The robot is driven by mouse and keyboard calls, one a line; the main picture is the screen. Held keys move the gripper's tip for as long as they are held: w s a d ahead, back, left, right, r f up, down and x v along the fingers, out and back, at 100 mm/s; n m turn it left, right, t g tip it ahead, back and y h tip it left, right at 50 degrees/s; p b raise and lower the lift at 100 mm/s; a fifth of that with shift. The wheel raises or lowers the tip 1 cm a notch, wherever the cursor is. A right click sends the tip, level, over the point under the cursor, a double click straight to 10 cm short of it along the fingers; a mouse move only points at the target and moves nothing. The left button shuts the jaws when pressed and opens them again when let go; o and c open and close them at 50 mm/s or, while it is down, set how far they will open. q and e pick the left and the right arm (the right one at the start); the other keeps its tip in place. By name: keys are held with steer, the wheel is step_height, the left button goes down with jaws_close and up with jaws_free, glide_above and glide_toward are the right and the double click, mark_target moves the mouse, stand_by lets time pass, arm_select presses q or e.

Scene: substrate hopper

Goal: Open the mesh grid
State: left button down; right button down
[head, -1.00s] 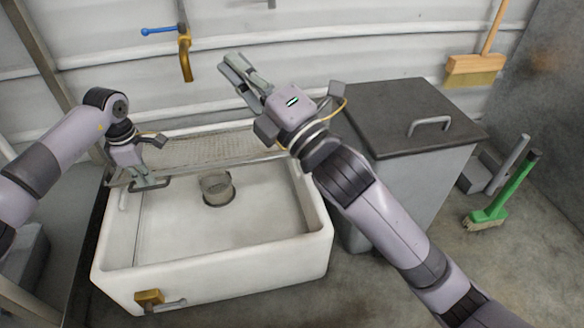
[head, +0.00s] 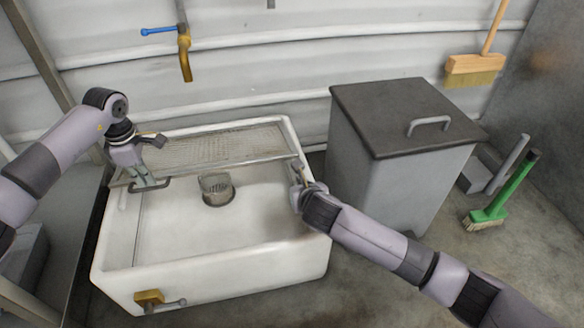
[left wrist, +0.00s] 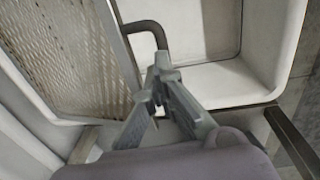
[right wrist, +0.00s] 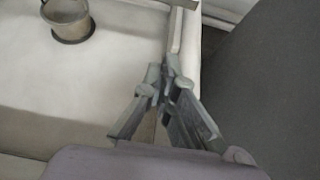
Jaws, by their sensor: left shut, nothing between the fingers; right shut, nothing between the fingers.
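The mesh grid (head: 222,147) is a flat metal mesh panel across the back half of a white basin (head: 205,285). It also shows at the left of the left wrist view (left wrist: 75,55). A dark bent handle (head: 152,185) is at its front left corner; in the left wrist view the handle (left wrist: 152,28) is just beyond the fingertips. My left gripper (head: 147,179) is shut and empty beside the handle; contact cannot be told. My right gripper (head: 297,168) is shut and empty over the basin's right rim, near the grid's front right corner. Its shut fingers show in the right wrist view (right wrist: 168,72).
A round drain strainer (head: 215,187) stands in the basin. A brass tap (head: 150,297) is on its front. A grey bin with a dark lid (head: 380,105) stands right of the basin. A green brush (head: 492,205) is further right. A brass pipe (head: 185,60) hangs above.

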steer(key=w+a, duration=0.1)
steer(key=w, duration=0.6)
steer(key=shift+a, duration=0.4)
